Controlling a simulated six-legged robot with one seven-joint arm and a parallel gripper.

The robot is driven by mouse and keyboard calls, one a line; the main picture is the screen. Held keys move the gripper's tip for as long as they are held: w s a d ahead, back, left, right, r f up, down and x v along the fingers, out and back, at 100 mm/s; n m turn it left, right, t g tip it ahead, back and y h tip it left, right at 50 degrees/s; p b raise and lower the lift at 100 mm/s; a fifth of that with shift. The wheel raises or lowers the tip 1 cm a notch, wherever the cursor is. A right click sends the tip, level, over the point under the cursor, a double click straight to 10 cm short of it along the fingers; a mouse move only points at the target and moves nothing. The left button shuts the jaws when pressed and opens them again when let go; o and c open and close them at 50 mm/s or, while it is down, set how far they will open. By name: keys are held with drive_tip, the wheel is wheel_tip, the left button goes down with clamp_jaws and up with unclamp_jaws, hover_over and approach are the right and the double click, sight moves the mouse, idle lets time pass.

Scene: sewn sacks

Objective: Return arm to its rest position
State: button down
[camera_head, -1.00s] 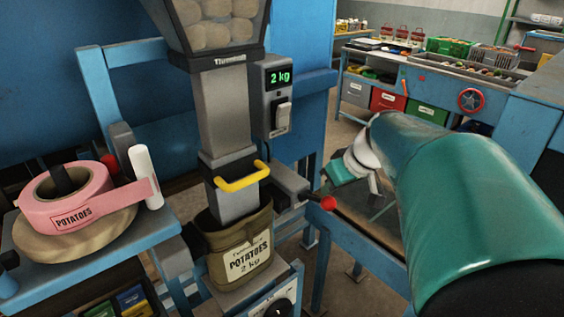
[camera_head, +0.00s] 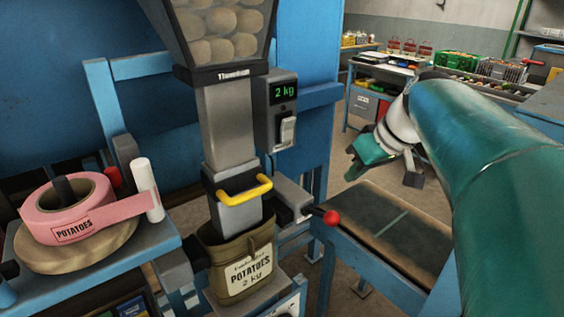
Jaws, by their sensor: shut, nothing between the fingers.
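My teal arm (camera_head: 490,150) reaches in from the right edge and bends back at a white joint (camera_head: 400,122). Beyond the joint is a smaller teal link (camera_head: 375,148). My gripper (camera_head: 413,179) shows as a small dark end below the joint, shut and empty, held in the air above and behind the belt table (camera_head: 385,220). It is clear of the sack and the filler. The brown sack (camera_head: 242,268), labelled potatoes 2 kg, hangs upright under the grey filling spout (camera_head: 236,200).
A scale box (camera_head: 283,105) reads 2 kg beside the potato hopper (camera_head: 220,35). A yellow handle (camera_head: 243,190) and a red-knobbed lever (camera_head: 331,218) stick out. A pink label roll (camera_head: 68,208) sits at left. A bench with crates (camera_head: 452,47) stands behind.

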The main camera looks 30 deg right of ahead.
drive_tip(key=shift+s+r, duration=0.45)
drive_tip(key=shift+r, duration=0.1)
drive_tip(key=shift+s, duration=0.1)
drive_tip(key=s+a+f, duration=0.1)
drive_tip(key=a+f, duration=0.3)
drive_tip(key=a, duration=0.4)
drive_tip(key=s+a+f, duration=0.1)
drive_tip(key=a+f, duration=0.3)
drive_tip(key=a, duration=0.4)
drive_tip(key=s+a+f+h, duration=0.1)
drive_tip(key=a+f, duration=0.3)
drive_tip(key=a, duration=0.4)
drive_tip(key=shift+s+f, duration=0.35)
drive_tip(key=shift+s, duration=0.1)
